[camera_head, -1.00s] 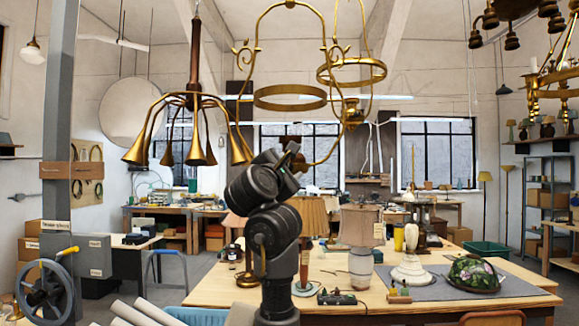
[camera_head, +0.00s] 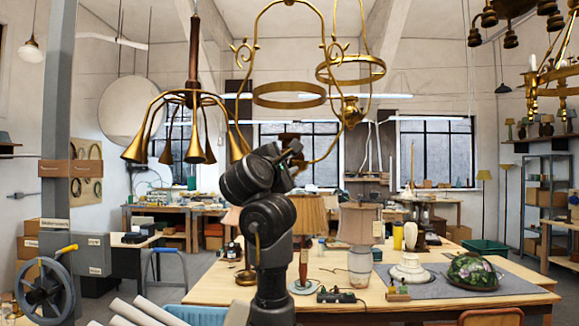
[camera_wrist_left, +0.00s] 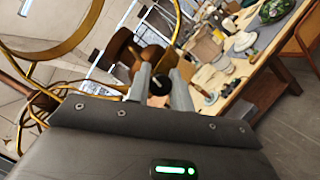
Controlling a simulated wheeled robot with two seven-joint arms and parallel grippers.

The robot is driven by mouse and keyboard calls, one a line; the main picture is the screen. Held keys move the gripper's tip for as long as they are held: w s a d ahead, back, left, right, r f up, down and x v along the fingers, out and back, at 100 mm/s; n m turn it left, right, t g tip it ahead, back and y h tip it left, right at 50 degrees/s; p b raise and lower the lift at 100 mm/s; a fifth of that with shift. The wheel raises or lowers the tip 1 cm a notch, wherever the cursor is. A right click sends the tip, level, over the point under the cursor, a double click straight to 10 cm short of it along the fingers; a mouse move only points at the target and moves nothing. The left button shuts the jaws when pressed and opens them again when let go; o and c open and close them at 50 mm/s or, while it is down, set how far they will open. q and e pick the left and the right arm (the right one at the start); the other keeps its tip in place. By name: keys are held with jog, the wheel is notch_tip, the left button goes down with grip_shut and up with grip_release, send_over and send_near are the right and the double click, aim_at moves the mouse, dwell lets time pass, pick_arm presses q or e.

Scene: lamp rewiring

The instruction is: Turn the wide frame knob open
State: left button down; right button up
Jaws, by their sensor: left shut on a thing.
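The wide brass frame (camera_head: 289,103) hangs in the upper middle of the head view, with its curved tube coming down behind my left arm. In the left wrist view part of a brass ring (camera_wrist_left: 72,44) crosses the upper left. My left gripper (camera_wrist_left: 161,86) is shut on the knob, whose gripped part is partly hidden by the fingers. In the head view my left gripper (camera_head: 290,156) is small and dark beside the frame's lower tube. My right gripper is not in view.
A second brass ring fixture (camera_head: 352,72) hangs just right of the frame. A brass lamp with several horns (camera_head: 196,150) hangs at left. Below, the worktable (camera_head: 390,306) carries shaded lamps (camera_head: 361,222) and a floral glass shade (camera_head: 473,271).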

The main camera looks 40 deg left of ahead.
pick_arm(q)
jog(key=m+g+h, duration=0.1)
jog(key=m, duration=0.2)
jog(key=shift+a+m+b, duration=0.1)
jog(key=shift+m+b, duration=0.25)
jog(key=shift+m, duration=0.05)
jog(key=m+g+b, duration=0.1)
jog(key=m, duration=0.3)
jog(key=shift+g, duration=0.4)
jog(key=m+g+b, duration=0.1)
jog(key=m, duration=0.2)
jog(key=shift+m+g, duration=0.3)
jog(key=shift+g, duration=0.1)
jog(key=shift+m+g+y, duration=0.4)
jog(key=shift+m+g, duration=0.2)
jog(key=shift+m, duration=0.5)
jog(key=c, duration=1.3)
grip_release()
jog(key=shift+o, duration=0.2)
jog(key=shift+b, duration=0.35)
